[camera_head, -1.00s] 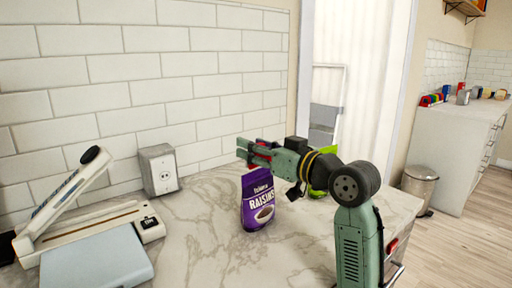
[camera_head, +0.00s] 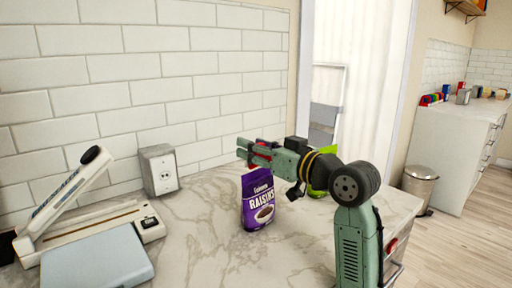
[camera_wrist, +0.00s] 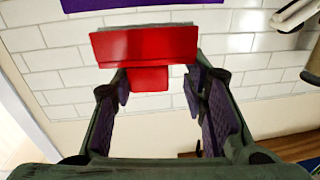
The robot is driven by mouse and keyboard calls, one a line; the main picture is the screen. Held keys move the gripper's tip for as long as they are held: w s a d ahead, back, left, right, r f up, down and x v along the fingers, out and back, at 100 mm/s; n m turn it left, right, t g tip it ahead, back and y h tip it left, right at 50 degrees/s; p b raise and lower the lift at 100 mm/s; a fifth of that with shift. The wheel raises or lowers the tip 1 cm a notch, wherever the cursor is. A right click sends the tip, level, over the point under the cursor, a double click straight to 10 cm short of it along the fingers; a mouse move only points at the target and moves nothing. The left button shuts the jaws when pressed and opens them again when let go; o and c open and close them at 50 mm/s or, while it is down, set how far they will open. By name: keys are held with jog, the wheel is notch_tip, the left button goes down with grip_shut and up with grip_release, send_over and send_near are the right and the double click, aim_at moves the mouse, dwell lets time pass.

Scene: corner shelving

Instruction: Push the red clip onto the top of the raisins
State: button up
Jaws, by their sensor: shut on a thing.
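The purple raisins bag (camera_head: 258,198) stands upright on the marble counter in the head view. The red clip (camera_head: 263,147) shows only in part there, between the fingers. In the wrist view, my gripper (camera_wrist: 158,84) is shut on the red clip (camera_wrist: 145,44), which spans the gap between the purple-padded fingers. A purple strip (camera_wrist: 95,4) at the top edge looks like part of the bag. I cannot tell whether the clip touches the bag.
A white and blue sealer-like device (camera_head: 95,240) lies on the counter at the left. A bright green item (camera_head: 324,151) is partly hidden behind my arm. The marble counter (camera_head: 205,240) around the bag is clear.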

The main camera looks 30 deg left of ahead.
jog(key=shift+f+b, duration=1.1)
jog(key=shift+f, duration=0.45)
jog(key=o, duration=0.9)
jog(key=v, duration=1.2)
jog(key=shift+s+d, duration=0.1)
